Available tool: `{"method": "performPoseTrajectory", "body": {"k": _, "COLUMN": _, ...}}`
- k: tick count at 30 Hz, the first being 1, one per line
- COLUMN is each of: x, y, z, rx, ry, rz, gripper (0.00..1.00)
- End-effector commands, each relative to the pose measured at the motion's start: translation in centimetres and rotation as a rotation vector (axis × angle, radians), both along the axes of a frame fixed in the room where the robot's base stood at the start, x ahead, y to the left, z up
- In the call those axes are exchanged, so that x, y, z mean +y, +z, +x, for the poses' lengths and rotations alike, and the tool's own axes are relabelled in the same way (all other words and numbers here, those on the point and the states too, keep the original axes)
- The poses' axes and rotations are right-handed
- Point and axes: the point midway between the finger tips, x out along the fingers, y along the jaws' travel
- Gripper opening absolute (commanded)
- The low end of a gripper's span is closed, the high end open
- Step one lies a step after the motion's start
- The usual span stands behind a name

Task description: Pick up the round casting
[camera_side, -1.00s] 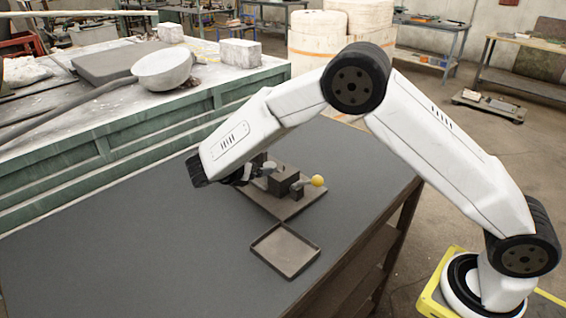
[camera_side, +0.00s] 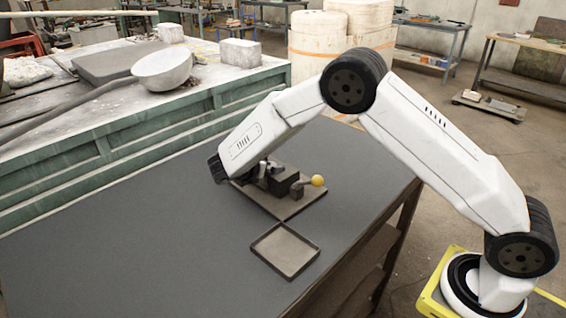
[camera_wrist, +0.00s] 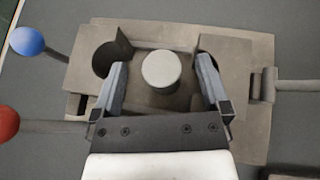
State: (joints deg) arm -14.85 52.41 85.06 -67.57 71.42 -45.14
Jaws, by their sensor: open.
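The round casting (camera_wrist: 161,69) shows in the wrist view as a pale grey disc-topped cylinder in the middle of a brown mould fixture (camera_wrist: 245,40). My gripper (camera_wrist: 161,75) is open, with one finger on each side of the casting and a visible gap at both sides. In the side view the fixture's base plate (camera_side: 290,211) lies on the dark table, and my gripper is mostly hidden behind my wrist. The casting cannot be made out clearly there.
A lever with a yellow ball (camera_side: 318,180) sticks out of the fixture. The wrist view shows a blue ball (camera_wrist: 27,41) and a red ball (camera_wrist: 6,123) on levers at left. An empty shallow tray (camera_side: 285,251) lies in front. A ladle (camera_side: 162,70) rests on the green bench.

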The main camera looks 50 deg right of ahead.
Motion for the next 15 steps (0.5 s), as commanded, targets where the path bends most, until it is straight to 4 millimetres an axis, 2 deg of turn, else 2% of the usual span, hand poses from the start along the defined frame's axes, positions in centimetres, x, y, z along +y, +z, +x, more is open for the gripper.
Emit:
{"method": "performPoseTrajectory", "body": {"k": 1, "x": -0.45, "y": -0.53, "z": -0.13, "rx": 0.008, "ry": -0.003, "rz": 0.002, "gripper": 0.95}}
{"method": "performPoseTrajectory", "body": {"k": 15, "x": -0.72, "y": -0.86, "z": -0.26, "rx": 0.013, "ry": -0.004, "rz": 0.002, "gripper": 0.95}}
